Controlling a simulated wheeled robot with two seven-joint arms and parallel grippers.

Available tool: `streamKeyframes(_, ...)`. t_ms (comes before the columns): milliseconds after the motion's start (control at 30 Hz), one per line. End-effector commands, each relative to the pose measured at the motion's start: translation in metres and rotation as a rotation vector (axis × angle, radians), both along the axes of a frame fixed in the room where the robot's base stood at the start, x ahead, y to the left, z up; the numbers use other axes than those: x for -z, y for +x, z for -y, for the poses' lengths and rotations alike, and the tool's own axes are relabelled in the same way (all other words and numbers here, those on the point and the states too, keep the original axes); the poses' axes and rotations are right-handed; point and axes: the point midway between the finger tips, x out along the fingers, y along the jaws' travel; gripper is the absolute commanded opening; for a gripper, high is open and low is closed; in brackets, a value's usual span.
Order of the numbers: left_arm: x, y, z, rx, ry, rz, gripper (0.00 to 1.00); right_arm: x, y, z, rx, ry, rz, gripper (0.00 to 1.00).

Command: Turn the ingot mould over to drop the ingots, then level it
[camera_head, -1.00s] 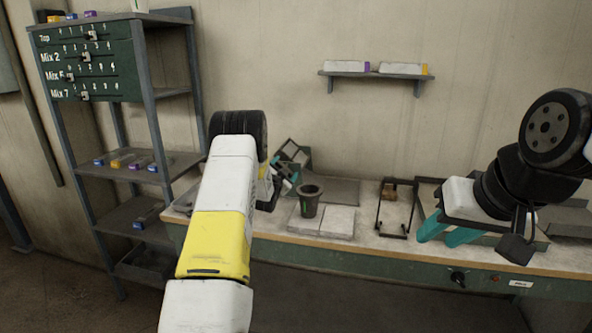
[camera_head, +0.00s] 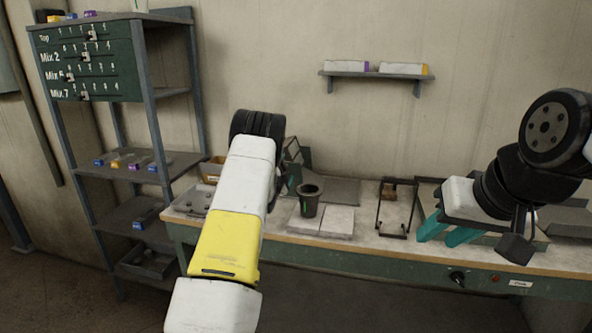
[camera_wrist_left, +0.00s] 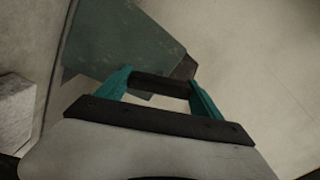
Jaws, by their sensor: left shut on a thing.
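In the left wrist view, the teal fingers of my left gripper (camera_wrist_left: 160,86) are shut on a dark bar, which appears to be the ingot mould's handle (camera_wrist_left: 150,80). In the head view, my left arm hides this gripper and most of the mould. A dark, steeply tilted frame, apparently the ingot mould (camera_head: 292,151), shows just right of the arm, above the bench. I cannot see whether ingots are in it. My right gripper (camera_head: 448,232) hangs above the right part of the bench, its teal fingers apart and nothing between them.
A dark cup (camera_head: 309,203) stands on pale slabs (camera_head: 325,222) at mid-bench. A black wire stand (camera_head: 397,208) is to its right. A grey tray (camera_head: 192,203) and an orange-fronted box (camera_head: 211,168) are at the left. Shelving (camera_head: 155,110) rises beyond the bench's left end.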

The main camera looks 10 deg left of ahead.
Motion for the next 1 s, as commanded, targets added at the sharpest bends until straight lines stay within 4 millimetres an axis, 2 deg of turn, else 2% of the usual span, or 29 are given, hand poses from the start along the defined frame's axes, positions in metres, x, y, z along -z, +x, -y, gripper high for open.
streamKeyframes(1000,0.004,-0.0007,0.0013,0.003,0.509,0.012,0.04,0.0,0.0,0.0,0.0,0.0,0.0,0.36)
